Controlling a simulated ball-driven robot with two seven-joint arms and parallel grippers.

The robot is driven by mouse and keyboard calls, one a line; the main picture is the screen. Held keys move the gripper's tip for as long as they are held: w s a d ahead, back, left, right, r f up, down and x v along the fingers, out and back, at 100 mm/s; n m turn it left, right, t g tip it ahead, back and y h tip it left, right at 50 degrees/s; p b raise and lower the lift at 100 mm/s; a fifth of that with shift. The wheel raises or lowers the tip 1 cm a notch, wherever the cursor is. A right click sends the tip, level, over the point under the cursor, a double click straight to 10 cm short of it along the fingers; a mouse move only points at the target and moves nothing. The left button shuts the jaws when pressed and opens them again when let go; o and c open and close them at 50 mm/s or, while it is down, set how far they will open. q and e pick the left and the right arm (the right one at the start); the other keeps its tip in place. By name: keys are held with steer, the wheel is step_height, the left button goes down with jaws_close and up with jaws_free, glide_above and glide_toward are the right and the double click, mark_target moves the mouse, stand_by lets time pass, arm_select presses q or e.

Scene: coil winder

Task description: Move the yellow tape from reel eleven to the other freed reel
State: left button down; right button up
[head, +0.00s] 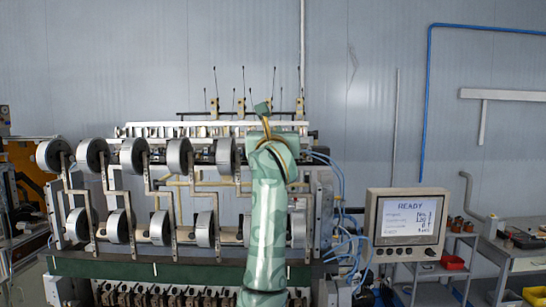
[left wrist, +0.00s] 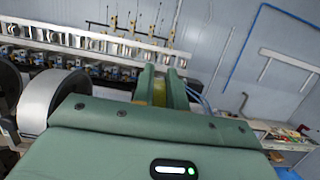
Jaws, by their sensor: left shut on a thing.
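My left gripper (head: 264,112) is raised in front of the winder's upper row, just right of the last visible upper reel (head: 227,157). In the left wrist view its two green fingers (left wrist: 160,88) are closed on the yellow tape (left wrist: 159,93), which shows as a narrow yellow patch between them. In the head view a thin yellow-brown edge of the tape (head: 266,125) shows by the fingers. My forearm and hand hide part of the machine behind. A grey reel (left wrist: 52,100) stands left of the hand in the left wrist view. No reel numbers can be read. My right gripper is out of view.
Several grey reels sit in two rows, including a lower reel (head: 205,228) left of my arm. Bent metal arms stand between them. Blue cables (head: 345,240) hang at the right, beside a display (head: 406,222) reading READY. The wall area above is open.

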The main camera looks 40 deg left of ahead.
arm_select(q)
steer(key=shift+s+a, duration=0.25)
steer(key=shift+a, duration=0.05)
stand_by(0.4)
steer(key=c, duration=1.8)
jaws_free()
steer(key=shift+o, duration=0.2)
steer(key=shift+f+b, duration=0.15)
steer(key=shift+b, duration=0.3)
jaws_close()
